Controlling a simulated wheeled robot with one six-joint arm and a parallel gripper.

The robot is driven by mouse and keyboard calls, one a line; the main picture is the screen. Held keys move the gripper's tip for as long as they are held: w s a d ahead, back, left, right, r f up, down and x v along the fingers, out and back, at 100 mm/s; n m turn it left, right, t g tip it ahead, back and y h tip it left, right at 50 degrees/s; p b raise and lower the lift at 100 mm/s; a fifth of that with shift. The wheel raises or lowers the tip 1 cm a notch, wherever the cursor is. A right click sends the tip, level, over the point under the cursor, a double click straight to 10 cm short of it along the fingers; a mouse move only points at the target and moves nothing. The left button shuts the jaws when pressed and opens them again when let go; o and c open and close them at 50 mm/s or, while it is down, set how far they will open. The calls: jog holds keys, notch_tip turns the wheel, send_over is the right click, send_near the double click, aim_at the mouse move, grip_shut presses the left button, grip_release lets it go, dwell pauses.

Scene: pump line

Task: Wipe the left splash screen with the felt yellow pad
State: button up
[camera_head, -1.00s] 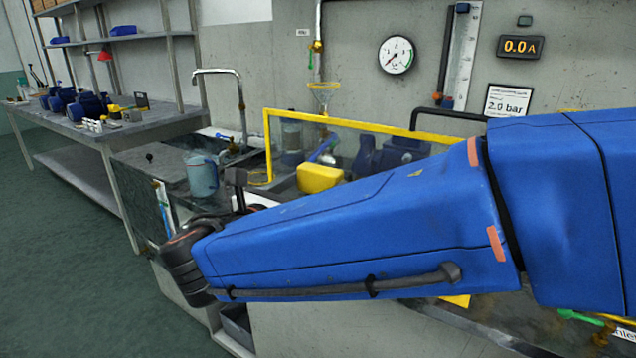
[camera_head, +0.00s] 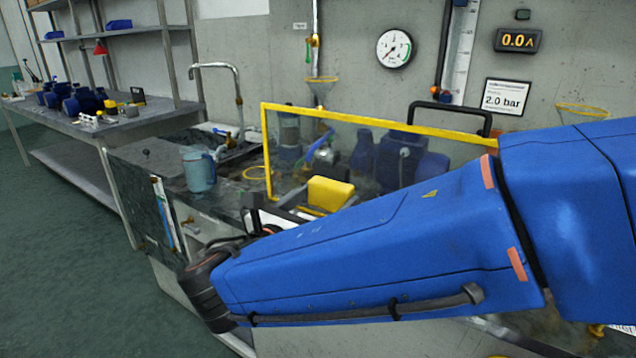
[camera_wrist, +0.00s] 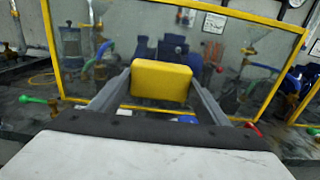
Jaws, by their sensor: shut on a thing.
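The yellow pad (camera_wrist: 161,81) is a block held between the two fingers of my gripper (camera_wrist: 162,84) in the wrist view. In the head view the pad (camera_head: 330,193) shows just beyond my blue arm, which hides most of the gripper. The left splash screen (camera_head: 262,134) is a clear pane in a yellow frame. In the wrist view the screen (camera_wrist: 175,4) fills the space behind the pad. The pad is in front of the pane's lower middle; I cannot tell whether it touches.
Blue pumps (camera_head: 405,155) stand behind the screen. A blue jug (camera_head: 200,170) and a tap (camera_head: 238,100) are to its left. Another yellow-framed screen (camera_wrist: 312,80) is at the right edge of the wrist view. A green-handled valve (camera_wrist: 30,99) is at the left.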

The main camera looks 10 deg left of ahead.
aim_at(355, 179)
jog(key=shift+w+d+f, duration=0.25)
jog(key=shift+d+f, duration=0.05)
jog(key=shift+d, duration=0.1)
jog(key=shift+x, duration=2.7)
jog(key=shift+x, duration=0.9)
jog(key=shift+s+d, duration=0.25)
jog(key=shift+d, duration=0.4)
jog(key=shift+s+d, duration=0.25)
jog(key=shift+d, duration=0.35)
jog(key=shift+s+d, duration=0.25)
jog(key=shift+d, duration=0.4)
jog(key=shift+w, duration=0.1)
jog(key=shift+a, duration=0.1)
jog(key=shift+w+a, duration=0.25)
jog(key=shift+a, duration=0.35)
jog(key=shift+w+a, duration=0.3)
jog(key=shift+a, duration=0.25)
jog(key=shift+w+a, duration=0.25)
jog(key=shift+a, duration=0.35)
